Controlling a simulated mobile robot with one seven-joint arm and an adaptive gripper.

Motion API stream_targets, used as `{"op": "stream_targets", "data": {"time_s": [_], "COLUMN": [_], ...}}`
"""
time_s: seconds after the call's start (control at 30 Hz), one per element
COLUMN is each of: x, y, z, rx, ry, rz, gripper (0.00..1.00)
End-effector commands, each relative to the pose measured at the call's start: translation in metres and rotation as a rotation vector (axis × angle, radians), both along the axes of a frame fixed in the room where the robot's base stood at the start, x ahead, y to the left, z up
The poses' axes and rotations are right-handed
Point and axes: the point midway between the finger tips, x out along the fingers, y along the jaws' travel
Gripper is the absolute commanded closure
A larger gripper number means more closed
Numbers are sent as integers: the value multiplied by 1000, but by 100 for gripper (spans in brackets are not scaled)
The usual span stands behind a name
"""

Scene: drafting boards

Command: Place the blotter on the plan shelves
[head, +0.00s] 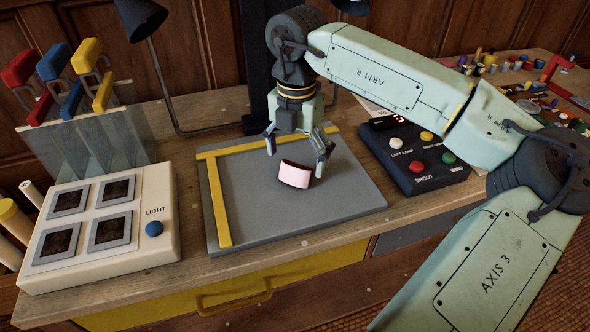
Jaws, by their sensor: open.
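A small block with a pale pink face and a dark curved body, which looks like the blotter (295,173), rests on the grey board (350,196) with yellow edge strips. My gripper (296,150) is above and just behind it, pointing down. Its fingers are spread apart and nothing is held between them. The right finger comes close to the block; I cannot tell whether they touch. No plan shelves can be made out for certain in this view.
A white light box (160,210) with a blue button stands at the left, below clips holding clear sheets (95,150). A dark button box (410,160) is right of the board. Small coloured items crowd the far right. A yellow drawer (170,305) is below the bench front.

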Motion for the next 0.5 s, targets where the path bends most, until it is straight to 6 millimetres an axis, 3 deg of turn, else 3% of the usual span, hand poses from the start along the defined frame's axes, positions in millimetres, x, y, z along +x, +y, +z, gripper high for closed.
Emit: {"op": "stream_targets", "data": {"time_s": [0.23,0.5], "x": [-1,-1], "y": [3,3], "z": [-33,-39], "rx": [3,2], "ry": [2,0], "rz": [2,1], "gripper": [17,17]}}
